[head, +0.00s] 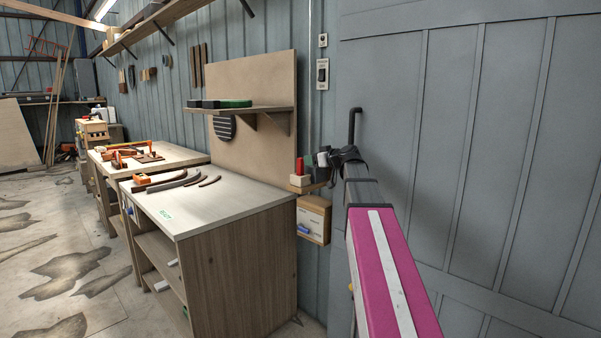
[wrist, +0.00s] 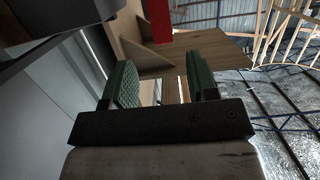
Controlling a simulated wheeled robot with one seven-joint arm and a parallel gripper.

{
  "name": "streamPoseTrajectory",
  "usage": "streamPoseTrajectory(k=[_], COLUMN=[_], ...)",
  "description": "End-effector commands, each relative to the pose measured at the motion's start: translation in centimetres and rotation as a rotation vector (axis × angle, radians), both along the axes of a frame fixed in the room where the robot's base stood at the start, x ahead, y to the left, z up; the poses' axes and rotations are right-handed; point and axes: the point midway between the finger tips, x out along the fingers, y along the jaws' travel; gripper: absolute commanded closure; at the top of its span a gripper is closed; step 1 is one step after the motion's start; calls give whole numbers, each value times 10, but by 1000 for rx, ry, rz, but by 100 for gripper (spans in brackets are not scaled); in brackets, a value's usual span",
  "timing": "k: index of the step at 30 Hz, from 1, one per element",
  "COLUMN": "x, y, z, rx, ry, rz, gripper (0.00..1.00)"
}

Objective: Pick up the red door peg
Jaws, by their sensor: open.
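The red door peg (head: 299,166) stands upright on a small pale wooden block (head: 300,181) by the wall, right of the workbench. Part of the red peg also shows at the top of the wrist view (wrist: 158,15), cut off by the frame edge. My gripper (head: 322,158) is just to the right of the peg in the head view. In the wrist view my gripper (wrist: 162,70) has its two green-padded fingers apart, with nothing held between them. The peg appears beyond the fingertips, lined up with the gap.
The workbench (head: 225,207) with curved wooden pieces stands to the left. A large grey door (head: 490,150) with a black handle (head: 352,124) is on the right.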

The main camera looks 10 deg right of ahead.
Motion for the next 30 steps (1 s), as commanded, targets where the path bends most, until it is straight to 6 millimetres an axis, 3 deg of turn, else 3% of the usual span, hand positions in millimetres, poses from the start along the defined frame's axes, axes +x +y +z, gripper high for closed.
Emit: streamPoseTrajectory(k=[18, 26, 27, 30], x=[52, 55, 55, 55], y=[42, 45, 45, 45], z=[-10, -12, -12, -12], rx=[0, 0, 0, 0], ry=[2, 1, 1, 1], rz=[1, 0, 0, 0], gripper=[47, 47, 53, 86])
